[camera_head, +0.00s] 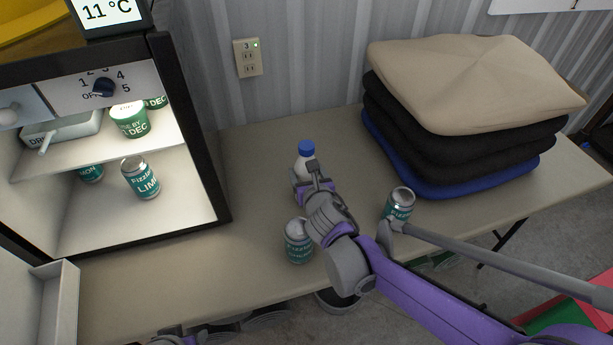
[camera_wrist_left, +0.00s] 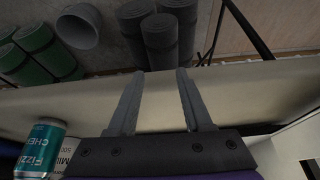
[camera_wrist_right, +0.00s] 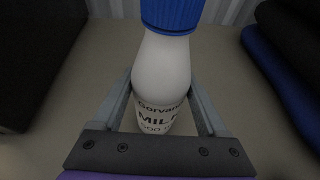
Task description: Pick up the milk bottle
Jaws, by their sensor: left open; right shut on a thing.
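The milk bottle is white with a blue cap and stands upright on the table (camera_head: 250,190). In the head view the milk bottle (camera_head: 305,158) shows its cap and upper part; my right gripper (camera_head: 313,187) hides the lower part. In the right wrist view the milk bottle (camera_wrist_right: 166,70) fills the middle, with part of its label readable. My right gripper (camera_wrist_right: 168,112) has one finger on each side of the bottle and is shut on it. My left gripper (camera_wrist_left: 158,95) is open and empty at the table's edge in the left wrist view.
An open fridge (camera_head: 190,200) holding cans and a tub stands at the left. One teal can (camera_head: 298,246) stands in front of the bottle, another can (camera_head: 398,205) to its right. Stacked cushions (camera_head: 470,85) lie at the back right. The corrugated wall is behind.

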